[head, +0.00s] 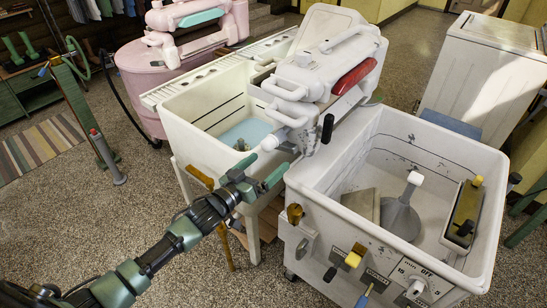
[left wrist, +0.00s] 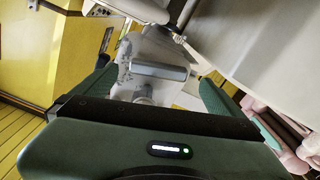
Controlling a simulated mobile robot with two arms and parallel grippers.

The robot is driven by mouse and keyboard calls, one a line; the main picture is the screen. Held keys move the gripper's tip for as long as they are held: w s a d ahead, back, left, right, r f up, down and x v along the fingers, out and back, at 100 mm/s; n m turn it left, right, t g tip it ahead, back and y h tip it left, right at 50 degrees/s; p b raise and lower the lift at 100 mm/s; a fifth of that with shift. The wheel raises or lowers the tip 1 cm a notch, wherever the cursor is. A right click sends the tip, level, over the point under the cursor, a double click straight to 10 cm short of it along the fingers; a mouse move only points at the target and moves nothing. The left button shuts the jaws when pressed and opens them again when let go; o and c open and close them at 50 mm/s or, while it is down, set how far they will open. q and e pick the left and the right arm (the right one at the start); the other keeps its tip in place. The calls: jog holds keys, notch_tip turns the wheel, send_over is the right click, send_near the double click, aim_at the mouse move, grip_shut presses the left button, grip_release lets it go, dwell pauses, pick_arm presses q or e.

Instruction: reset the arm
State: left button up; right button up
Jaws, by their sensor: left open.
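My left arm reaches in from the lower left of the head view. Its green left gripper (head: 262,168) is open, with nothing visible between its fingers. It is in front of the gap between a white rinse tub (head: 205,120) and a white washer tub (head: 440,150), just below the wringer's white handles. In the left wrist view the two green fingers of the gripper (left wrist: 157,88) are spread apart, with a grey roller-like part and white machinery beyond. The white wringer (head: 325,75) with a red part stands over the tubs. My right gripper does not show.
A pink washer (head: 185,70) stands behind left, near a striped rug (head: 45,150). The speckled floor is open at lower left.

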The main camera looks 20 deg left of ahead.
pick_arm(q)
jog(key=shift+s+a, duration=0.15)
jog(key=shift+s, duration=0.2)
